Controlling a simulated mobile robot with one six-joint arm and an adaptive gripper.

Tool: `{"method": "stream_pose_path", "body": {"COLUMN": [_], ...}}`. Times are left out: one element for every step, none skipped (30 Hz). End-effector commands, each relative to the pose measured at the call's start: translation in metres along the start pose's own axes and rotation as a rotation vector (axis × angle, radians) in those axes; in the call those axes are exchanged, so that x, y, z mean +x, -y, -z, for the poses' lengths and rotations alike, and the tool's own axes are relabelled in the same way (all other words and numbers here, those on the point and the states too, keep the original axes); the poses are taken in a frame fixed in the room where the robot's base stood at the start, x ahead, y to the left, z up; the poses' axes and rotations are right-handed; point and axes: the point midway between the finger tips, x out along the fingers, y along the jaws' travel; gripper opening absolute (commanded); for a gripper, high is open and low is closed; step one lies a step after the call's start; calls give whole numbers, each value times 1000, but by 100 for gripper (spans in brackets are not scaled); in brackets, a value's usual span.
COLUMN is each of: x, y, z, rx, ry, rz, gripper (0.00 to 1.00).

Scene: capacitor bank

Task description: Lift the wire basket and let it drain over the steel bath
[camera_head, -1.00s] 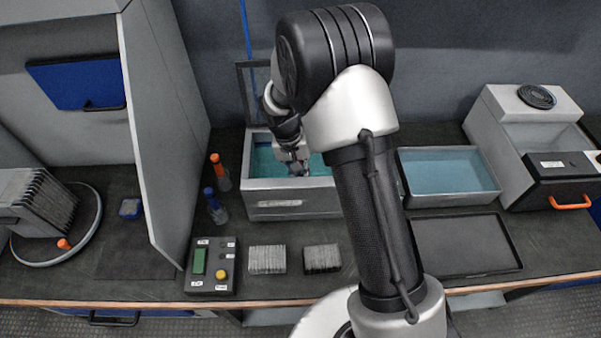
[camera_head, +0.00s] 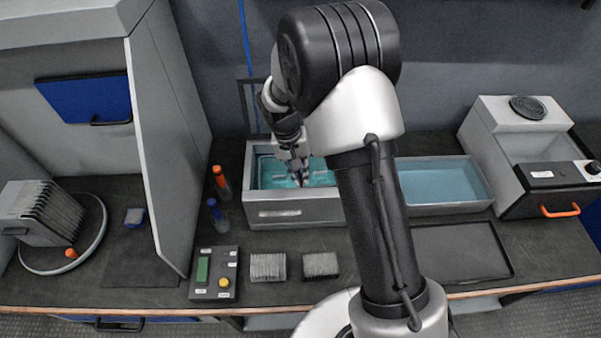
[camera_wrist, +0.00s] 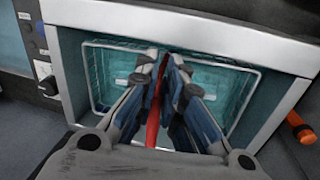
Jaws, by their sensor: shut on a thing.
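My gripper (camera_wrist: 168,68) is shut on the red handle (camera_wrist: 153,122) of the wire basket. The basket's pale wire rim (camera_wrist: 91,100) shows in the wrist view, inside a steel-walled bath (camera_wrist: 290,62) of teal liquid. The basket appears to be still down in the bath; its lower part is hard to make out. In the head view my gripper (camera_head: 299,178) reaches down into this bath (camera_head: 296,212), and my arm covers its right end. A second shallow bath (camera_head: 445,209) of blue-teal liquid stands to its right, with no basket in it.
An orange-capped bottle (camera_head: 221,182) and a blue-capped bottle (camera_head: 217,214) stand left of the bath. In front are a control box (camera_head: 214,273) and two finned blocks (camera_head: 268,267). A dark tray (camera_head: 470,252) lies front right. A grey partition (camera_head: 165,150) rises at left.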

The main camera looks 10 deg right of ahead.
Motion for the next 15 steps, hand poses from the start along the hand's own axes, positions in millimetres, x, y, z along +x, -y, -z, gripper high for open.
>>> {"method": "stream_pose_path", "body": {"x": [-7, -9, -12, -14, -16, -18, -20, -22, -25, -27, -29, -32, -34, -36, -38], "y": [-1, -1, -2, -2, -3, -3, -4, -4, -4, -5, -5, -6, -6, -6, -7], "z": [1, 1, 1, 1, 1, 1, 1, 1, 1, 1, 1, 1, 1, 1, 1], "rx": [0, 0, 0, 1, 1, 1, 1, 1, 1, 1, 0, 0, 0, 0, 0], "ry": [-2, -2, -3, -3, -3, -3, -3, -3, -3, -3, -3, -3, -3, -2, -2], "rz": [1, 1, 1, 1, 1, 1, 1, 1, 1, 1, 1, 1, 1, 1, 1], "gripper": [0, 0, 0, 0, 0, 0, 0, 0, 0, 0, 0, 0, 0, 0, 0]}}
